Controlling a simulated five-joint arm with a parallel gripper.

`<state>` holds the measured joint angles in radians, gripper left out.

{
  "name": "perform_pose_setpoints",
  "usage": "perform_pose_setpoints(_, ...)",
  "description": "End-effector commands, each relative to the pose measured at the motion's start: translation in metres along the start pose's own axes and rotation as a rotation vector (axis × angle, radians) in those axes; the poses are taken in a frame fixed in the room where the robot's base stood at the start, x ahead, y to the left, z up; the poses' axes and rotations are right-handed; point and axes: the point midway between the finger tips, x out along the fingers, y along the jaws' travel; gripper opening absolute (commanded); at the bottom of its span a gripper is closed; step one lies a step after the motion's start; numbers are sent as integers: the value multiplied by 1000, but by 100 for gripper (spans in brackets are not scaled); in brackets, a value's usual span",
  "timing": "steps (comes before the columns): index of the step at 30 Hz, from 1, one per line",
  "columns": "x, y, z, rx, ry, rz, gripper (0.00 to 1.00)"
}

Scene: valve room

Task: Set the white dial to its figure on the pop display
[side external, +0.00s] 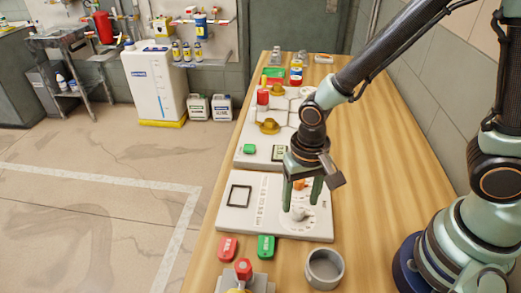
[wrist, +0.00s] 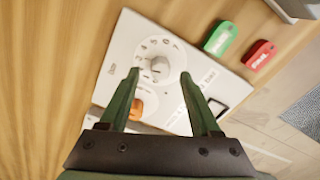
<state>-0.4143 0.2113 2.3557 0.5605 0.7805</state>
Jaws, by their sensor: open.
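The white dial (side external: 297,214) stands on a white panel (side external: 262,229) on the wooden bench, with a ring of marks around it. In the wrist view the dial (wrist: 157,66) shows between and just beyond the fingertips. My gripper (side external: 302,205) points down over the panel; its green fingers (wrist: 159,74) are open, one on each side of the dial, and I cannot tell whether either touches it. An orange knob (side external: 299,184) sits on the same panel, partly behind the fingers. A dark-framed square (side external: 240,196) lies at the panel's left.
Red (side external: 228,247) and green (side external: 266,247) tags and a grey round cup (side external: 324,268) lie in front of the panel. A second panel (side external: 243,153) with yellow and red valve handles and a small display (side external: 279,153) stands behind. The bench's right side is clear.

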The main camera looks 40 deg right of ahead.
Motion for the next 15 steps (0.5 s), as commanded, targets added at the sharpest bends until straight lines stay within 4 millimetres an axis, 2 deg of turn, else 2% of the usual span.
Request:
perform_pose_setpoints(6, 19, 0, 0, 0, -1, 1, 64)
perform_pose_setpoints(15, 23, 0, 0, 0, 1, -1, 64)
